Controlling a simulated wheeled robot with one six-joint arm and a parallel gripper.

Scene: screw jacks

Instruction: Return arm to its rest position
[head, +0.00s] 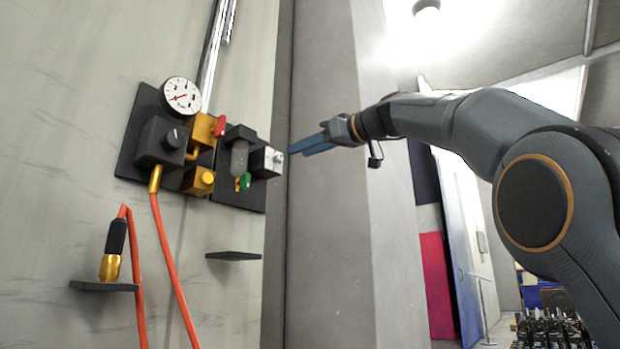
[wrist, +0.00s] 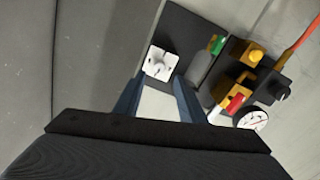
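My gripper (head: 290,151) reaches left from my arm in the head view, its blue fingers pointing toward the wall panel. In the wrist view the two fingers of my gripper (wrist: 156,84) stand apart with nothing held between them. A white block with a small knob (head: 267,161) sits on the dark panel just left of the fingertips. It also shows in the wrist view (wrist: 160,65), just beyond the fingertips, and a gap seems to separate them. My arm is stretched out, bent at the elbow on the right.
The dark wall panel (head: 222,192) carries a gauge (head: 181,96), yellow blocks, a red lever (head: 220,126) and a green lever (head: 243,182). An orange hose (head: 170,270) hangs below. A grey pillar (head: 335,240) stands behind the fingers. Two small shelves (head: 233,256) jut out lower down.

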